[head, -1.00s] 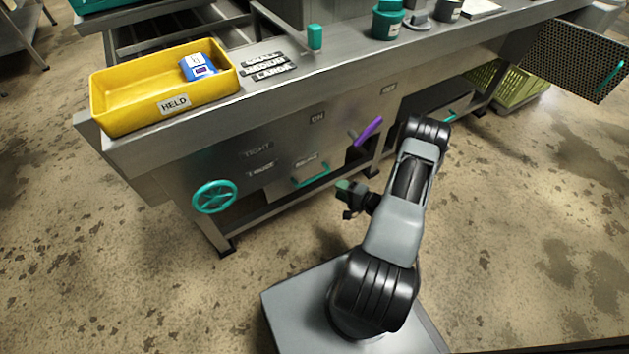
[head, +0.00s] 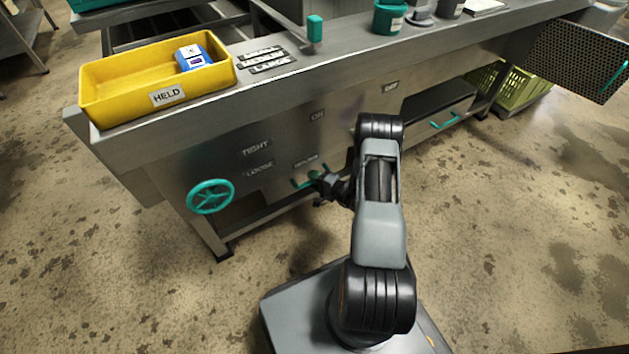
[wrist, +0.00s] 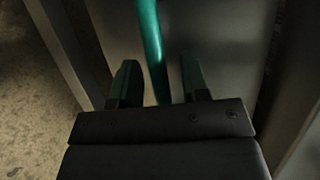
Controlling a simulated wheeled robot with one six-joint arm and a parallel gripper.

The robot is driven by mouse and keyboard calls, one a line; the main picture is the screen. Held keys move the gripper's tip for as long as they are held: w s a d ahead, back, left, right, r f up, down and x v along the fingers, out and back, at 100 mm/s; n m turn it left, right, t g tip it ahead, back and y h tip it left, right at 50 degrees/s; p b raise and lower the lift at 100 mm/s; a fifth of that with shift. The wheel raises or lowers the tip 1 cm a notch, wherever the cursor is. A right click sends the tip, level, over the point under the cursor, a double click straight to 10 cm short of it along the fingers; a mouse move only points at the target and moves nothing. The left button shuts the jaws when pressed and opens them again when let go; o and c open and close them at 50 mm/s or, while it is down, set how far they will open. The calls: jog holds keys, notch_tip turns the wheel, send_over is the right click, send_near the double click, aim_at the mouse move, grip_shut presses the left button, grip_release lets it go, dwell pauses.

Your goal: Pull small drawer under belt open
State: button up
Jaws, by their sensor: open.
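The small drawer's front with a teal bar handle (head: 297,183) is low on the grey metal front under the belt, below a small label. My gripper (head: 317,180) is at the right part of this handle and partly hides it. In the wrist view the teal handle (wrist: 150,40) runs down between the two open fingers of my gripper (wrist: 160,80), with a gap on each side. The drawer looks shut. I cannot tell whether a fingertip touches the front.
A teal handwheel (head: 211,197) is left of the handle. Another teal handle (head: 445,121) is on a dark unit at the right. A yellow tray (head: 110,110) with a blue item stands on top. Open floor lies in front.

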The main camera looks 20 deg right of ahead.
jog(key=shift+c, duration=0.2)
grip_shut()
dwell(0.3)
